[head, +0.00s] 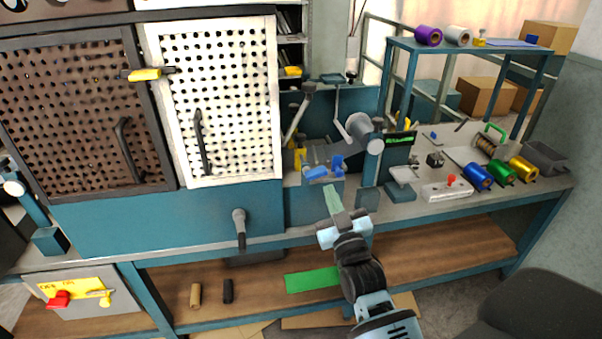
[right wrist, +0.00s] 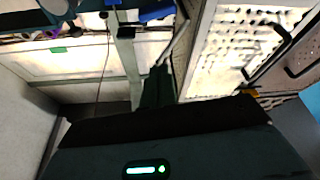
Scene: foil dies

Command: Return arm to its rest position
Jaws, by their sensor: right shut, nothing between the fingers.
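My right gripper (head: 335,204) is in the lower middle of the head view, in front of the teal workbench. Its fingers are together with nothing between them, pointing up toward the machine. In the right wrist view the shut fingers (right wrist: 156,88) show as a dark shape at the centre. My left gripper is not in either view.
A white perforated door (head: 240,100) and a brown one stand at left. A machine with a blue part (head: 317,173) is behind my right gripper. Foil rolls (head: 478,177) and a control box (head: 447,189) lie on the bench at right. A green sheet (head: 311,281) lies on the lower shelf.

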